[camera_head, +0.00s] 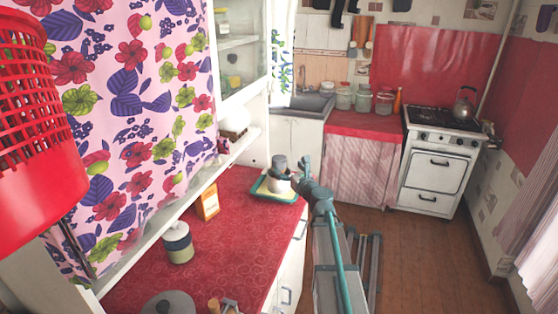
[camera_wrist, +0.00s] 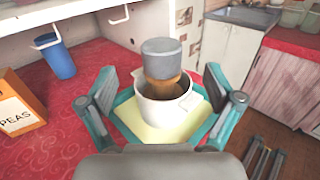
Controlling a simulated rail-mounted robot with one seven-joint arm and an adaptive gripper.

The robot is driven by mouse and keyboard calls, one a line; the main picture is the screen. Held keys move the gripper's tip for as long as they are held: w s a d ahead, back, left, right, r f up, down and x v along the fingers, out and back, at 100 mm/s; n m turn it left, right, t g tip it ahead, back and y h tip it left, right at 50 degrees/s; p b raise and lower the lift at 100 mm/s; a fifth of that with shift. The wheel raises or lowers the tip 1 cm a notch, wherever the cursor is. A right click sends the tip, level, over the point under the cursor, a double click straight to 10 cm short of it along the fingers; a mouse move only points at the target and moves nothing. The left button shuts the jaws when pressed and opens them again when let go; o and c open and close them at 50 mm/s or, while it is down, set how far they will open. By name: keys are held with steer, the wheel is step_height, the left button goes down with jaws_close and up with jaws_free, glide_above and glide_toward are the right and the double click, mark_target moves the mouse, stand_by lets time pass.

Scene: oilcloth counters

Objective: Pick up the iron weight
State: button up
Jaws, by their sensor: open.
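A grey-topped cylinder (camera_wrist: 162,58) with a brown lower part, which I take for the iron weight, stands upright in a white pot (camera_wrist: 150,112). Its base is hidden inside the pot. The pot is on a pale yellow tray with a teal rim (camera_wrist: 133,130). In the head view the cylinder (camera_head: 279,162) and pot (camera_head: 277,184) are at the counter's far end. My gripper (camera_wrist: 160,80) is open and empty, its fingers spread left and right of the pot and cylinder. In the head view my gripper (camera_head: 303,170) is close beside the pot's right side.
A yellow-orange peas box (camera_head: 208,202) and a lidded canister (camera_head: 178,242) stand on the red counter (camera_head: 245,235). A blue cup (camera_wrist: 57,57) hangs beneath the shelf at left. A grey round object (camera_head: 168,304) is at the near edge. The counter's middle is clear.

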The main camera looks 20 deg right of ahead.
mark_target(279, 157)
steer(key=w+p, duration=0.3)
steer(key=w, duration=0.5)
steer(key=shift+w, duration=0.3)
steer(key=shift+s, duration=0.1)
jaws_close()
